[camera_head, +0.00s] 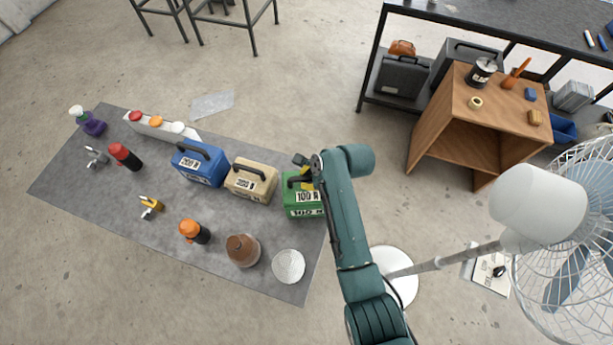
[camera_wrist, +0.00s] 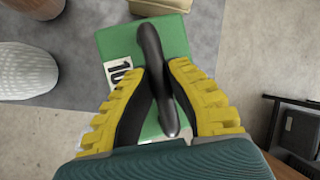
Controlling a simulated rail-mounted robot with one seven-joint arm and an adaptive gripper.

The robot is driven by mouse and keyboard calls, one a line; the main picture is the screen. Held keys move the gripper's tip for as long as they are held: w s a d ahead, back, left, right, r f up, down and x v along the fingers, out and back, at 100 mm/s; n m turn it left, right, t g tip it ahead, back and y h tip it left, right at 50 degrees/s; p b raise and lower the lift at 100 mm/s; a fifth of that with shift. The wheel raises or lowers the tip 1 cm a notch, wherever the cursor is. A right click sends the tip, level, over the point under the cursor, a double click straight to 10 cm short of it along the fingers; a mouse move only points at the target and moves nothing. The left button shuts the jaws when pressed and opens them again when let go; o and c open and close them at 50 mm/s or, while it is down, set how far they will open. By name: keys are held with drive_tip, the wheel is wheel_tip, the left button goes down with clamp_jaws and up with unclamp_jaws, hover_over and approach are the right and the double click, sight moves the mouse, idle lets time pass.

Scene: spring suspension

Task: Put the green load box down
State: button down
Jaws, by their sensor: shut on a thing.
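The green load box (camera_head: 300,198) is at the right end of the grey mat, with "100 N" labels and a dark handle. My gripper (camera_head: 304,170) is at its top from the right side. In the wrist view, my gripper (camera_wrist: 160,85) has its yellow-backed fingers closed on the black handle (camera_wrist: 153,60) of the green box (camera_wrist: 110,42). The box's underside is hidden, so I cannot tell whether it touches the mat.
A beige box (camera_head: 251,180) stands just left of the green one, and a blue box (camera_head: 199,163) beyond it. A white round mesh item (camera_head: 288,266) and a brown-topped jar (camera_head: 242,250) stand in front. A fan (camera_head: 560,230) and wooden cabinet (camera_head: 470,130) are to the right. The grey mat (camera_head: 265,285) has bare patches.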

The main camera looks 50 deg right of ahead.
drive_tip(key=c, duration=1.5)
unclamp_jaws()
drive_tip(key=shift+o, duration=1.3)
drive_tip(key=shift+w, duration=0.1)
drive_tip(key=v, duration=1.2)
drive_tip(key=w+a+r+n+t+h, duration=0.1)
drive_tip(key=w+a+r+n+t, duration=0.3)
drive_tip(key=r, duration=0.3)
drive_tip(key=w+a+r+n+t+h, duration=0.1)
drive_tip(key=w+a+r+n, duration=0.25)
drive_tip(key=r+n, duration=0.35)
drive_tip(key=w+a+r+n+t+h, duration=0.1)
drive_tip(key=w+a+r+n+t, duration=0.25)
drive_tip(key=r, duration=0.45)
drive_tip(key=s+a+r+n+t, duration=0.3)
drive_tip(key=a+r+n+t, duration=0.1)
drive_tip(key=r, duration=0.5)
drive_tip(key=s+a+r+n+t+y, duration=0.1)
drive_tip(key=s+a+r+n+t, duration=0.3)
drive_tip(key=a+r+n, duration=0.3)
wheel_tip(320, 180, up, 3)
drive_tip(key=shift+a+r, duration=0.2)
drive_tip(key=shift+a, duration=0.1)
